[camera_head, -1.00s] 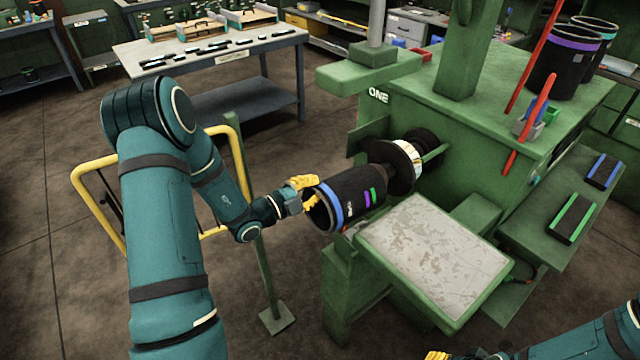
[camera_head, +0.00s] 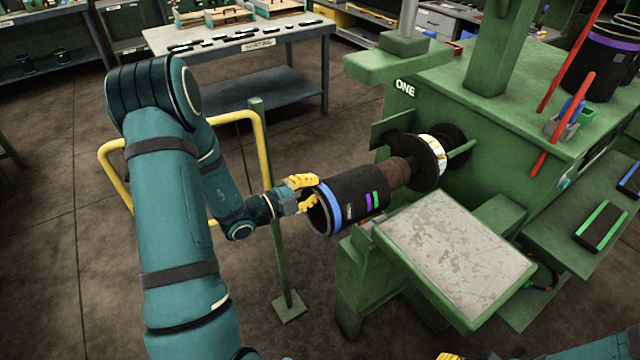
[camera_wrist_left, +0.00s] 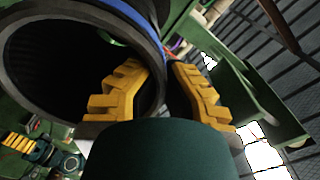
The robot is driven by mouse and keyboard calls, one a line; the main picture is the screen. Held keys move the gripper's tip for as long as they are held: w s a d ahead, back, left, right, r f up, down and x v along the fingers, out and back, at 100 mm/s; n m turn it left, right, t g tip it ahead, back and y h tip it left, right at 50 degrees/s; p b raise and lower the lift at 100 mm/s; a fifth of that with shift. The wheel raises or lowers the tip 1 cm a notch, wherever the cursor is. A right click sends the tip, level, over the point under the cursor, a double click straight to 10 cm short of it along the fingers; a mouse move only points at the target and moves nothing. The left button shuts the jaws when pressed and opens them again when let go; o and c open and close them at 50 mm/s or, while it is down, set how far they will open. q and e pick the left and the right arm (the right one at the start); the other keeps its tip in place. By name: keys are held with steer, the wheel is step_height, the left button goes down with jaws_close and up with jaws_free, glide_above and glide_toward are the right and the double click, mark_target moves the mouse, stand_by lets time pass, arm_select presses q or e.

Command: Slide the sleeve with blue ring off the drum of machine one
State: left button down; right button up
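The black sleeve with the blue ring (camera_head: 362,202) sits around the drum (camera_head: 399,171) of machine one (camera_head: 448,118). A brown bare stretch of drum shows between the sleeve and the round flange (camera_head: 428,160). The sleeve also carries purple and green marks. My left gripper (camera_head: 303,192) is shut on the sleeve's open front rim. In the left wrist view, one yellow finger of the left gripper (camera_wrist_left: 160,95) is inside the bore and the other outside the wall. My right gripper (camera_head: 450,356) barely shows at the bottom edge; its fingers are mostly hidden.
A worn plate on a green stand (camera_head: 455,255) lies just below and right of the sleeve. A green post (camera_head: 272,200) and a yellow rail (camera_head: 112,185) stand by my left arm. Other sleeves (camera_head: 600,65) stand on the machine top. A sorting table (camera_head: 255,75) is behind.

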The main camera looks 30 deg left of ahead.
arm_select(q)
steer(key=v, duration=1.3)
steer(key=shift+s, duration=0.25)
stand_by(0.7)
steer(key=shift+r, duration=0.15)
steer(key=shift+p, duration=0.35)
steer(key=s+g+p, duration=0.1)
steer(key=p, duration=0.2)
steer(key=s+r+g+y+p, duration=0.1)
steer(key=g+p, duration=0.1)
steer(key=p, duration=0.1)
steer(key=s+a+r+g+y+p, duration=0.1)
steer(key=p, duration=0.2)
steer(key=shift+s+a+g+p, duration=0.1)
steer(key=shift+s+g+p, duration=0.05)
steer(key=shift+g+p, duration=0.2)
stand_by(1.7)
